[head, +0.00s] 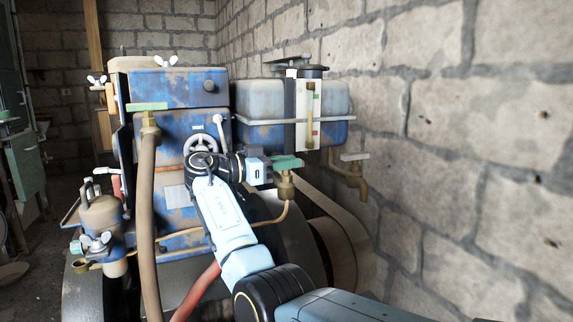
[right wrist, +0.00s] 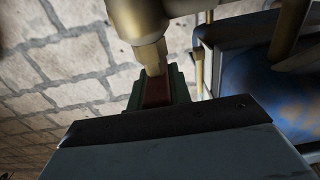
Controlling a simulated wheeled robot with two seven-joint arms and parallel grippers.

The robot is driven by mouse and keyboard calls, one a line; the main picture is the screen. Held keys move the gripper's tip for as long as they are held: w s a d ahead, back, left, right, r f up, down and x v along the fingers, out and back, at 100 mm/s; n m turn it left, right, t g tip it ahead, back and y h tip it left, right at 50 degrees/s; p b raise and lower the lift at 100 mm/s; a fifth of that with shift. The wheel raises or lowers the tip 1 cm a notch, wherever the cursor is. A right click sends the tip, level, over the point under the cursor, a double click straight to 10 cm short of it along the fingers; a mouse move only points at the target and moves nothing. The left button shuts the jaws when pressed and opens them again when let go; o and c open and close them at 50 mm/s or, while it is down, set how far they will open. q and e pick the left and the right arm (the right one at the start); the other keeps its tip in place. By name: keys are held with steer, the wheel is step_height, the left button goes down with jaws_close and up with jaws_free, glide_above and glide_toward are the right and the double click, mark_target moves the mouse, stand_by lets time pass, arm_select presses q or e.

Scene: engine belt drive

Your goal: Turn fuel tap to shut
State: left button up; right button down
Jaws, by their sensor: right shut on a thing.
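The fuel tap (head: 285,188) is a brass body below the blue fuel tank (head: 228,103), with a thin pipe running from it. My right gripper (head: 286,162) is at the top of this tap, coming in from the left, and is shut on its handle. In the right wrist view, the dark red handle (right wrist: 157,92) sits between green sides at my right gripper (right wrist: 156,98). The brass tap stem (right wrist: 152,55) meets the handle's far end. The handle is mostly hidden in the head view. My left gripper is out of view.
Another brass tap (head: 355,178) with a pale handle stands to the right, near the stone wall (head: 440,150). A tap with a green handle (head: 147,106) and a thick hose (head: 147,200) is at the left. The blue engine (head: 178,90) stands behind my arm.

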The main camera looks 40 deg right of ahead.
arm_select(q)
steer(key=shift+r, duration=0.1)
arm_select(e)
steer(key=shift+g, duration=0.3)
steer(key=c, duration=1.3)
jaws_free()
steer(key=shift+w+a, duration=0.2)
steer(key=shift+a, duration=0.3)
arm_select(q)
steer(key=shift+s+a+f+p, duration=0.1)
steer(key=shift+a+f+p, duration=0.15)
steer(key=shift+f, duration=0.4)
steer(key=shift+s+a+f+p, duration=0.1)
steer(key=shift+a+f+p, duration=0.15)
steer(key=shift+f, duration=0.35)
arm_select(e)
steer(key=v, duration=0.6)
steer(key=shift+a, duration=0.25)
